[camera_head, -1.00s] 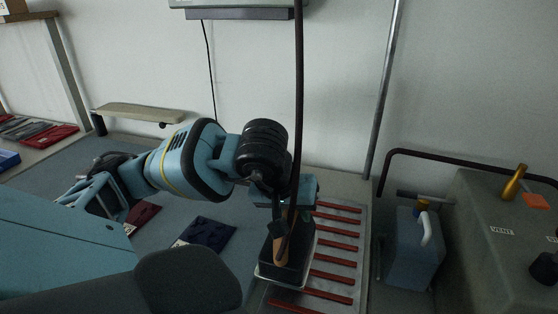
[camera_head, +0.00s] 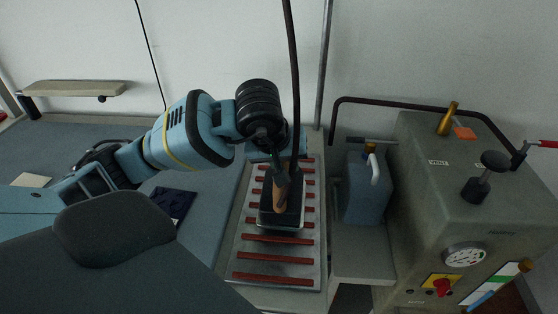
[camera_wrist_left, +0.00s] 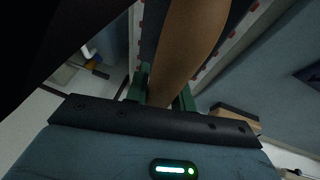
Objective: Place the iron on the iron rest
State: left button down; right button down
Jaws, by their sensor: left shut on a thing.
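The iron (camera_head: 281,217) has a dark body, a metal sole and a brown handle. In the head view it is over the middle of the iron rest (camera_head: 275,271), a metal plate with several red bars. I cannot tell whether its sole touches the bars. My left gripper (camera_head: 280,180) is shut on the iron's handle, which fills the middle of the left wrist view (camera_wrist_left: 182,50) between the green fingers. The gripper hides the top of the iron. My right gripper is not in view.
Right of the rest stand a blue jug (camera_head: 366,190) and a grey boiler (camera_head: 445,190) with a gauge and valves. A dark hose (camera_head: 294,80) hangs down to the iron. A dark cloth piece (camera_head: 172,204) lies on the blue table to the left.

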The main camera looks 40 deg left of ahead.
pick_arm(q)
jog(key=shift+a+f, duration=0.1)
jog(key=shift+f, duration=1.2)
jog(key=c, duration=1.2)
grip_release()
jog(key=shift+s+f, duration=0.15)
jog(key=shift+f, duration=0.1)
jog(key=p+v, duration=0.1)
jog(key=v, duration=1.1)
jog(key=shift+r, duration=0.1)
